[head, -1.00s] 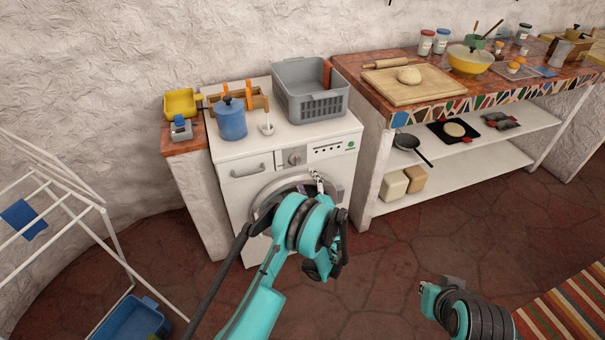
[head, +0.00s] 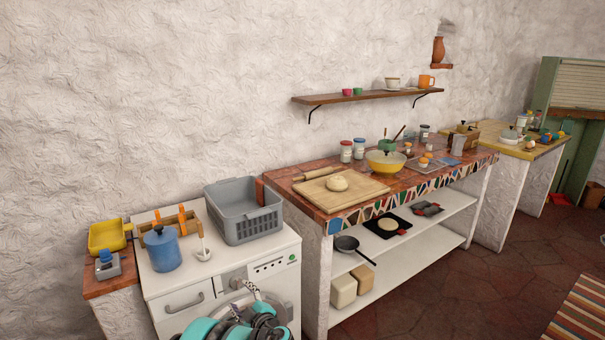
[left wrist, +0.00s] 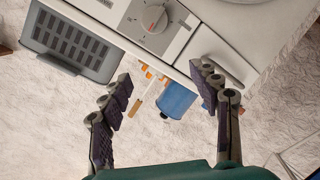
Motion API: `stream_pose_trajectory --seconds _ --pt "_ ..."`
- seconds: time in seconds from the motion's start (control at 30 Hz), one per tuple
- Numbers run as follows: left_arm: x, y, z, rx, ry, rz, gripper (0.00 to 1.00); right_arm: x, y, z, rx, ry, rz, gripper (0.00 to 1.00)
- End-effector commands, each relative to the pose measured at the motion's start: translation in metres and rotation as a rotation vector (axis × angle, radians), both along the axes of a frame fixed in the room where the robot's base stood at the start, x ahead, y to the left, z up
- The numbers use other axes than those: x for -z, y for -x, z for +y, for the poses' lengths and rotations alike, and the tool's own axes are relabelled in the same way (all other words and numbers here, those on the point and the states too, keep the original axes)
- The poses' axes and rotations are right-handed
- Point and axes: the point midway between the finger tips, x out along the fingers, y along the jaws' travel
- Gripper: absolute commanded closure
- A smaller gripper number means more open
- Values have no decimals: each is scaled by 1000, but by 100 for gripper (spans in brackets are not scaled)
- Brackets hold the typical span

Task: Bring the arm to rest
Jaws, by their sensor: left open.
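My left arm, teal and black, shows at the bottom of the head view in front of the white washing machine (head: 180,281). Its gripper (head: 254,291) is only partly visible there, near the machine's front. In the left wrist view the two dark fingers of the left gripper (left wrist: 163,88) are spread apart with nothing between them held. The machine's dial and panel (left wrist: 150,18) show beyond the fingers. My right gripper is out of view.
On the machine stand a blue canister (head: 161,249), a grey basket (head: 244,211) and a wooden rack with orange parts. A yellow bin (head: 105,236) is at the left. A mosaic counter (head: 345,221) stands to the right. Open floor (head: 440,300) lies at the lower right.

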Motion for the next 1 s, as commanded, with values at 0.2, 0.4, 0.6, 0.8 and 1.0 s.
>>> stream_pose_trajectory --seconds 0.2,0.4,0.6,0.8,1.0 --pt "-59 48 25 68 -79 313 38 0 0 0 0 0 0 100" --pt "-93 114 35 211 -146 569 38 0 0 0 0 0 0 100" --pt "-110 193 31 417 -214 769 38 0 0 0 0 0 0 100" --pt "-110 276 14 668 -297 894 38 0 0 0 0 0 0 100" --pt "-100 340 -9 898 -387 934 38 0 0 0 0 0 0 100"
